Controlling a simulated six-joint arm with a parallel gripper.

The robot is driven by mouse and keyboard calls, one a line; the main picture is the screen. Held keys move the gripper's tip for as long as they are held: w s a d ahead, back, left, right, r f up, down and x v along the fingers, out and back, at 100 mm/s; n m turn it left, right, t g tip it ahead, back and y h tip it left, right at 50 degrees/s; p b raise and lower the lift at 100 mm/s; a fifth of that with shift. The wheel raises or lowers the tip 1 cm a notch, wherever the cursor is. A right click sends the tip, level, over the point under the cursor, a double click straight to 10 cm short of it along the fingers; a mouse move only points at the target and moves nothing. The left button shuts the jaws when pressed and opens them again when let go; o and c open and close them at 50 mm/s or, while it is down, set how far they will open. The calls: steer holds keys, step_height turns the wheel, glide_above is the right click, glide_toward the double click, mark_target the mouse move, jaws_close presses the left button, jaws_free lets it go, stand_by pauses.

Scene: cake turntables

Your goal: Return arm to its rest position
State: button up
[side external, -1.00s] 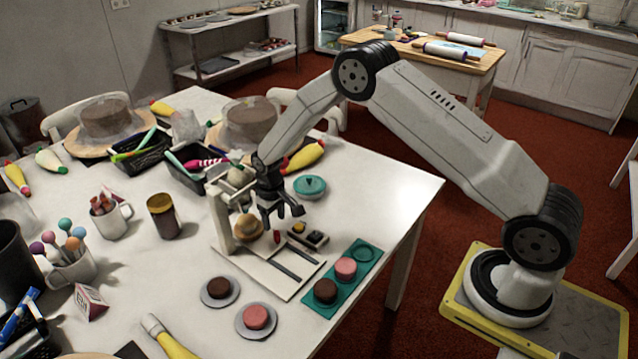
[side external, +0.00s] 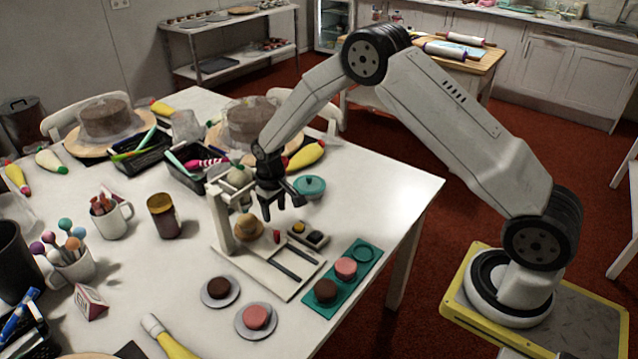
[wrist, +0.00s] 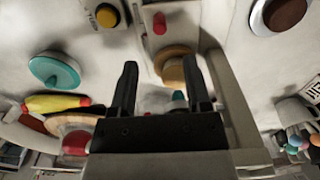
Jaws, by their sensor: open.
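My gripper (side external: 283,206) is open and empty above the back of the white stand (side external: 281,283) on the table. It also shows in the wrist view (wrist: 160,75), with its two dark fingers spread apart. A round tan piece (side external: 248,226) sits on the stand beside its upright, below and left of my gripper; in the wrist view the tan piece (wrist: 174,65) appears beyond the fingers. My fingers look apart from the stand and the pieces.
A teal tray (side external: 318,300) with a pink and a brown disc lies right of the stand. Two grey plates with discs lie in front. Black baskets (side external: 187,178) and cake turntables (side external: 92,148) fill the back left.

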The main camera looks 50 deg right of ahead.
steer(key=s+r, duration=0.4)
steer(key=s, duration=0.4)
steer(key=s+r+t, duration=0.1)
steer(key=s+r, duration=0.3)
steer(key=s, duration=0.3)
steer(key=s+a+r+t, duration=0.1)
steer(key=s+r, duration=0.4)
steer(key=s, duration=0.3)
steer(key=shift+s, duration=0.3)
